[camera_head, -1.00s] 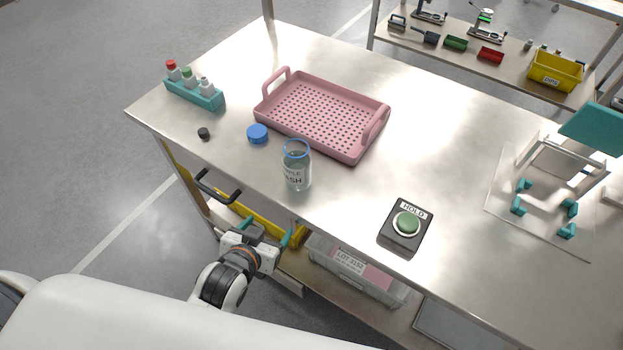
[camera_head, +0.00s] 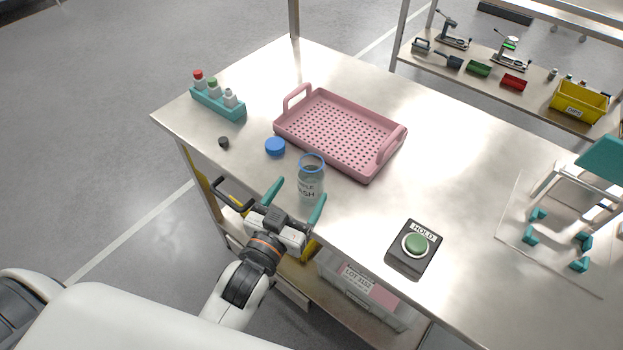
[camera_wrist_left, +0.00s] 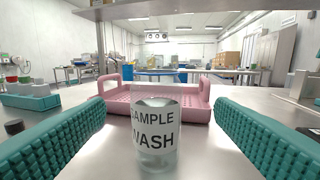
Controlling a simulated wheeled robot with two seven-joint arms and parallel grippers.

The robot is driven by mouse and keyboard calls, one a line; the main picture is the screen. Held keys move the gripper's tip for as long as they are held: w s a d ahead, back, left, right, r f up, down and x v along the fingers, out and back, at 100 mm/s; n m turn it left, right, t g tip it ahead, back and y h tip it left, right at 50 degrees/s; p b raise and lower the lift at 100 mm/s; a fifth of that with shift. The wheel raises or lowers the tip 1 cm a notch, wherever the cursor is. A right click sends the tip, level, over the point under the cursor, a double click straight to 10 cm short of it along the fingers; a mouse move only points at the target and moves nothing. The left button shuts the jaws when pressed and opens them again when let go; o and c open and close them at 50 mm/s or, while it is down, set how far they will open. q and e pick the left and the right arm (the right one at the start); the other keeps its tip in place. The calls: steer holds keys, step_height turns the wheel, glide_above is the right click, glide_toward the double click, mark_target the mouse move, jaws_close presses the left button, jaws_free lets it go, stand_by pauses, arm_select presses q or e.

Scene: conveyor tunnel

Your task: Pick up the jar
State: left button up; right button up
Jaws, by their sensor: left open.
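The jar (camera_head: 311,183) is clear glass with a blue rim and a "SAMPLE WASH" label, and it stands upright near the front edge of the metal table (camera_head: 345,245). My left gripper (camera_head: 296,198) is open at the table's front edge, its teal fingers pointing at the jar. In the left wrist view the jar (camera_wrist_left: 155,138) stands ahead, between the two spread fingers and apart from both. A blue lid (camera_head: 275,146) lies on the table to the left of the jar. My right gripper is not in view.
A pink perforated tray (camera_head: 340,172) with handles sits just behind the jar. A black HOLD box with a green button (camera_head: 416,244) is to the right. A teal rack of bottles (camera_head: 218,104) and a small black cap (camera_head: 224,142) are to the left.

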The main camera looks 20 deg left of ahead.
mark_target(306, 181)
arm_select(q)
steer(key=w, duration=0.3)
steer(key=shift+w+d+p, duration=0.15)
steer(key=shift+w+p, duration=0.15)
steer(key=shift+w, duration=0.55)
steer(key=w, duration=0.2)
steer(key=w+p, duration=0.1)
steer(key=shift+w+d+f, duration=0.15)
steer(key=shift+w, duration=0.2)
steer(key=shift+w+f+p, duration=0.1)
steer(key=shift+w+p, duration=0.2)
steer(key=shift+w, duration=0.1)
steer(key=shift+s, duration=0.1)
steer(key=shift+c, duration=0.2)
steer(key=c, duration=1.2)
